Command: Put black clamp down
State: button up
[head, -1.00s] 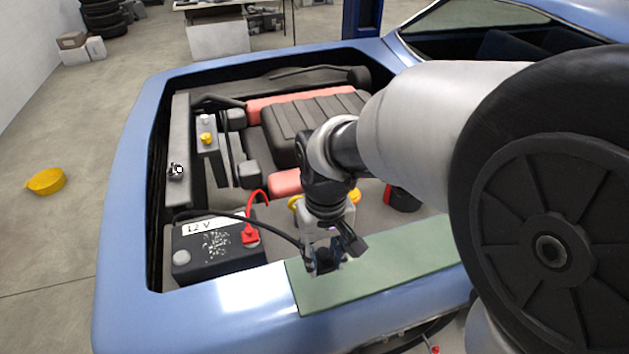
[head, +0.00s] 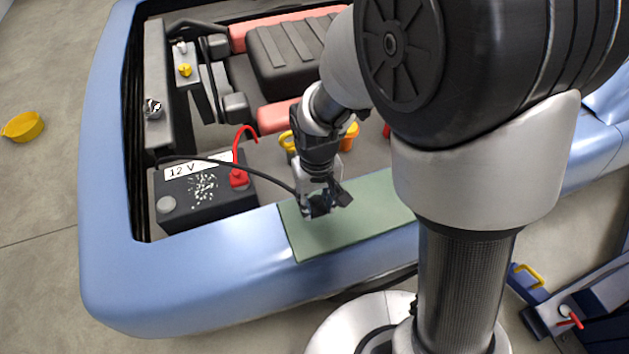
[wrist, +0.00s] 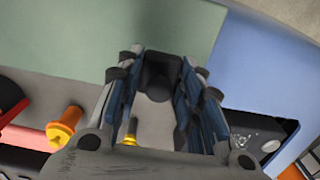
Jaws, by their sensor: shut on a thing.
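The black clamp (wrist: 161,71) is between the fingers of my gripper (wrist: 158,88) in the wrist view, and the fingers are shut on it. In the head view my gripper (head: 322,200) is over the left part of the green mat (head: 350,228) on the car's blue front edge. A black cable runs from near the battery's left end to the clamp. The clamp is mostly hidden by my gripper there, and I cannot tell whether it touches the mat. The red clamp (head: 239,178) sits on the battery's right end, with a red cable.
The 12 V battery (head: 205,190) stands left of my gripper in the open engine bay. The mat's right part is partly behind my arm.

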aim_at(316, 221)
notch_tip(316, 221, down, 6)
jog(key=shift+f+b, duration=0.1)
jog(key=shift+b, duration=0.75)
jog(key=shift+r, duration=0.2)
jog(key=shift+f, duration=0.1)
jog(key=o, duration=0.6)
jog(key=shift+f, duration=0.15)
jog(key=o, duration=0.4)
jog(key=shift+o, duration=0.2)
